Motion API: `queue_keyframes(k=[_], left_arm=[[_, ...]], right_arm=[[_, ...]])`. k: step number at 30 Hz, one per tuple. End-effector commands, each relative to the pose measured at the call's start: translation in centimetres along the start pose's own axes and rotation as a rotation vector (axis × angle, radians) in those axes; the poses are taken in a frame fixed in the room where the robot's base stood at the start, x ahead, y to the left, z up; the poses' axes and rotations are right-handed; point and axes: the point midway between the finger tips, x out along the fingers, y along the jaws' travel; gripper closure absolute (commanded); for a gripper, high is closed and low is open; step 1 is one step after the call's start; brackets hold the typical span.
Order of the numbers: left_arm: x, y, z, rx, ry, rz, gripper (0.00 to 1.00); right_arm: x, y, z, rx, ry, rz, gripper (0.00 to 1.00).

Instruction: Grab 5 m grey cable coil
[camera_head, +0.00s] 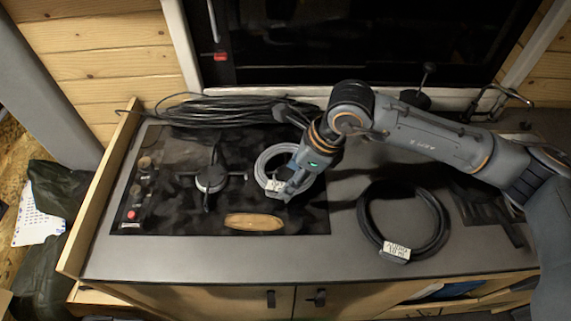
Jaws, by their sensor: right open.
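A grey cable coil (262,160) with a small white label (274,186) lies on the dark hob, right of its burner. My right arm reaches in from the right, and my right gripper (287,190) is open, low over the right side of the coil. The gripper hides part of the coil, and I cannot tell whether it touches it. A larger black cable coil (365,222) with a white label lies on the counter to the right. My left gripper is not in view.
The glass-topped hob (180,222) has a burner (211,178) and a wooden oval piece (254,222). A bundle of loose black cables (215,110) lies along the back. The grey counter (335,262) is clear at the front. A wooden rim (100,195) edges the left.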

Motion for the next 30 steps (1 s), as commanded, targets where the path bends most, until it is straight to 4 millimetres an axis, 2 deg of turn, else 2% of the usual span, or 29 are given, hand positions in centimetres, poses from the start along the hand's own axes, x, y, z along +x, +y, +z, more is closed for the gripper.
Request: queue_keyframes(k=[5, 10, 15, 23, 26, 30], left_arm=[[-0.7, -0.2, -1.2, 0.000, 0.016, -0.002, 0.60], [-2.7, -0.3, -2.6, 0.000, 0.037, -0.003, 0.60], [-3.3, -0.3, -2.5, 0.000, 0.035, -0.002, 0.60], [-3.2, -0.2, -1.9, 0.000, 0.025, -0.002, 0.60], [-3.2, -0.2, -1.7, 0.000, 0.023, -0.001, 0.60], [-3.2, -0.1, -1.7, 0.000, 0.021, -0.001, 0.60]], right_arm=[[1.0, 0.0, 0.1, -0.001, 0.001, 0.002, 0.42], [3.0, 0.0, 0.4, 0.000, 0.003, 0.003, 0.42], [5.3, -0.1, 0.3, -0.001, 0.002, 0.002, 0.42], [5.9, -0.2, 0.2, -0.001, 0.000, -0.001, 0.42], [5.9, -0.2, 0.2, -0.001, 0.000, -0.001, 0.58], [5.9, -0.2, 0.2, -0.001, 0.000, -0.001, 0.86]])
